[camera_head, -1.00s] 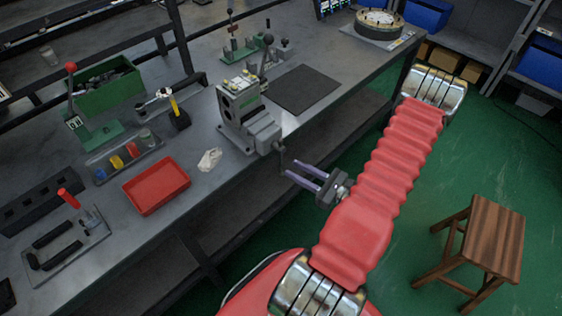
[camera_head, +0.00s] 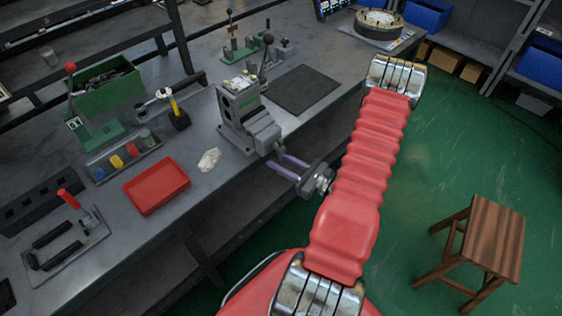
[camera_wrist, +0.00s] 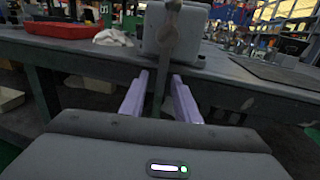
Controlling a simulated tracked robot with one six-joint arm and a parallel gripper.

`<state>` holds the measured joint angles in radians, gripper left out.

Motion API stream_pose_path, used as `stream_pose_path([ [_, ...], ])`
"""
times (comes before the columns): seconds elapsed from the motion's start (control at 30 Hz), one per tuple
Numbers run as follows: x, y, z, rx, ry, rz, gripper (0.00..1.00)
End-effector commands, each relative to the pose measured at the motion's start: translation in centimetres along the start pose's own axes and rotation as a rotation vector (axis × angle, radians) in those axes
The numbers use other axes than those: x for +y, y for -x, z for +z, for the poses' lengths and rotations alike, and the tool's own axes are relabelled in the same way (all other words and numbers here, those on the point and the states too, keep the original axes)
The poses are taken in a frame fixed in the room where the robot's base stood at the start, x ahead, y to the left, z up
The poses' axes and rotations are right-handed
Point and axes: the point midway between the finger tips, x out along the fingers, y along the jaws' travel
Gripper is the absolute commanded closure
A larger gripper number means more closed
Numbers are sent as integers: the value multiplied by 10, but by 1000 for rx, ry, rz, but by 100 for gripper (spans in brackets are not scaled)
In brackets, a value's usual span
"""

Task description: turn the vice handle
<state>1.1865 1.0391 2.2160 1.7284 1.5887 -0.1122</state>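The grey vice (camera_head: 248,122) stands at the front edge of the workbench, with a valve block clamped at its top. Its handle (camera_wrist: 160,75) shows in the wrist view as a dark upright bar in front of the vice body (camera_wrist: 178,28). In the head view the handle is mostly hidden behind my gripper. My gripper (camera_head: 282,163) is at the vice's front end, its two purple fingers pointing at it. In the wrist view the fingers of my gripper (camera_wrist: 161,85) are apart, one on each side of the handle bar. I see a gap between each finger and the bar.
A red tray (camera_head: 157,186) and a crumpled white cloth (camera_head: 209,159) lie left of the vice. A dark mat (camera_head: 302,89) lies to its right. The bench's front edge runs just beyond my fingers. A wooden stool (camera_head: 484,236) stands on the green floor at right.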

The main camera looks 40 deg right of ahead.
Motion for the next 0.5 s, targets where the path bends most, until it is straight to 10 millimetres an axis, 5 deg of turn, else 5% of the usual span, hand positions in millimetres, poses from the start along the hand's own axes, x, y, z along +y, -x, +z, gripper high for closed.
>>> stream_pose_path([
  [0.5, 0, 0, 0, 0, 0, 0, 100],
])
